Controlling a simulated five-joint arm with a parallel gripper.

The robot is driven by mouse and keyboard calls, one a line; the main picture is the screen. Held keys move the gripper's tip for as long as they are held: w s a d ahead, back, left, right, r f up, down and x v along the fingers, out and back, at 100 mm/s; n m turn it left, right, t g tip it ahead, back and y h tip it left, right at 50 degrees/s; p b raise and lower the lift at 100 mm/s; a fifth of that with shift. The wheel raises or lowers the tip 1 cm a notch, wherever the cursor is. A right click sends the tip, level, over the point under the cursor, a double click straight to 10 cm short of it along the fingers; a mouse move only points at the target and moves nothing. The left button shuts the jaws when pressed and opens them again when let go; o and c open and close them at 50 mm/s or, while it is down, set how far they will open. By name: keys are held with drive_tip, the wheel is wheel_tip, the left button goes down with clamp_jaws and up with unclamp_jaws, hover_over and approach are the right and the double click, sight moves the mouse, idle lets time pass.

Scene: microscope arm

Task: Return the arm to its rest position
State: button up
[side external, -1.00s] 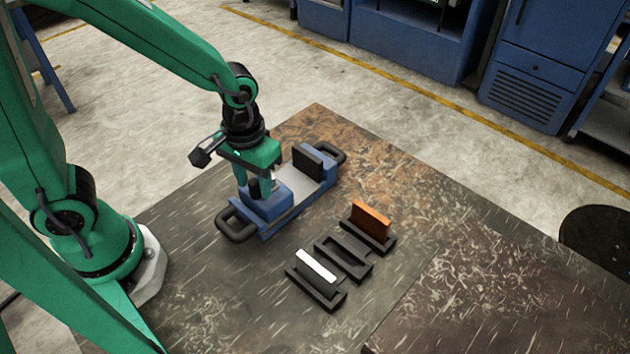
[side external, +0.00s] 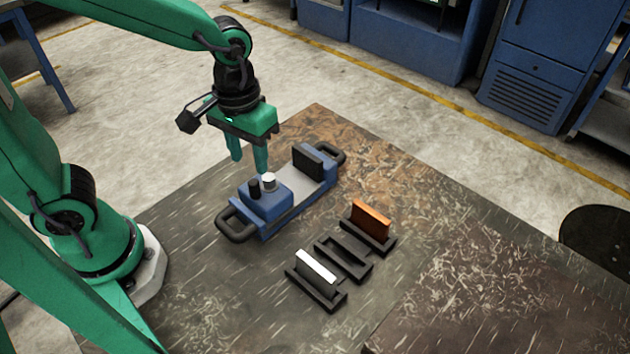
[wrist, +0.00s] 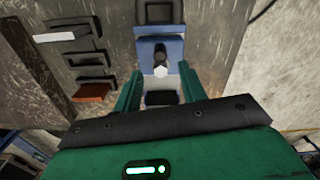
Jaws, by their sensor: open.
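My gripper (side external: 248,160) is open, with its two green fingers pointing down and apart, above the near end of a blue device (side external: 285,212). A short silver cylinder (side external: 268,181) and a black knob (side external: 254,188) stand on the device's blue block, just below the fingers. Nothing shows between the fingers. In the wrist view, my gripper (wrist: 158,88) frames the device (wrist: 160,45), and the silver cylinder (wrist: 160,72) lies in line with the gap between the fingers.
Three black holders stand right of the device. One holds a white-topped plate (side external: 317,266), the middle holder (side external: 343,258) is empty, and one holds an orange block (side external: 371,221). A black block (side external: 308,160) stands on the device's far end. The table's right side is clear.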

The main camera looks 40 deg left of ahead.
drive_tip(key=shift+a+r, duration=0.35)
drive_tip(key=shift+r, duration=0.05)
drive_tip(key=s+a+r+m+t, duration=0.2)
drive_tip(key=s+a+r+t, duration=0.2)
drive_tip(key=a+r, duration=0.4)
drive_tip(key=shift+s+a+r+t, duration=0.15)
drive_tip(key=shift+s+r+t, duration=0.15)
drive_tip(key=shift+t, duration=0.5)
